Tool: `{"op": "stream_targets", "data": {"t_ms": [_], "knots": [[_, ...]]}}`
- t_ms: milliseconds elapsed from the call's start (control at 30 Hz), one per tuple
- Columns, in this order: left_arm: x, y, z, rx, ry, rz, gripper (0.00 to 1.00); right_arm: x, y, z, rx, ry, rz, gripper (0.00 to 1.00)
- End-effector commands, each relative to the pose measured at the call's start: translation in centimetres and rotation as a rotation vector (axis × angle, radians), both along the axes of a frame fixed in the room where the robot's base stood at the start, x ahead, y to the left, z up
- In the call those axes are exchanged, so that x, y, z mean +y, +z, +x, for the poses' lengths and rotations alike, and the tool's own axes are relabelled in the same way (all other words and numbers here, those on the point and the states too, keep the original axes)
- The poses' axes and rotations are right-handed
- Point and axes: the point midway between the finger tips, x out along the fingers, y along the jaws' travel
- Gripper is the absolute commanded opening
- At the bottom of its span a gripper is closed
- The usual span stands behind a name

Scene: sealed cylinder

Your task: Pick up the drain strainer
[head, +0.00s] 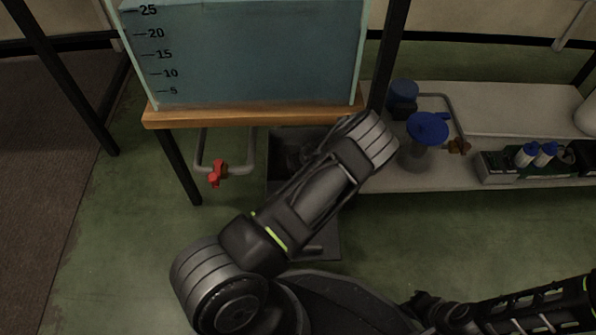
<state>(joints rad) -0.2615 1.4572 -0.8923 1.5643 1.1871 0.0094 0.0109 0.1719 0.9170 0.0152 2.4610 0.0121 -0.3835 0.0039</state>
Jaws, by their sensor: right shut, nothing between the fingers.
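I cannot make out a drain strainer for certain. A dark open bin (275,185) stands on the floor below the tank, with an unclear dark shape inside. A large link of my arm crosses in front of it and hides much of it. My right gripper (422,304) shows small and dark at the lower right, at the end of the arm coming in from the right edge. It is shut and empty, apart from the bin. My left gripper does not show.
A water tank (250,60) with a scale stands on a wooden-topped stand (250,116). Below it is a pipe with a red valve (216,173). A low shelf (400,181) at right holds a blue-topped container (427,128) and bottles (535,154). Green floor at left is clear.

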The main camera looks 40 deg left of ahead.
Motion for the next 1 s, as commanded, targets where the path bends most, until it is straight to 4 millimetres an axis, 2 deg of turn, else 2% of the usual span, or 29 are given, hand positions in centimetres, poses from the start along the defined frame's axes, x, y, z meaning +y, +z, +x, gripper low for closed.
{"op": "stream_targets", "data": {"t_ms": [567,1000], "knots": [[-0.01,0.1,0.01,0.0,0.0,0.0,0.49,0.0,0.09,-0.01,0.0,0.0,0.0,0.0],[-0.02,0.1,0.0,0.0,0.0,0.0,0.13,-0.01,0.09,-0.02,0.001,0.0,0.0,0.0]]}}
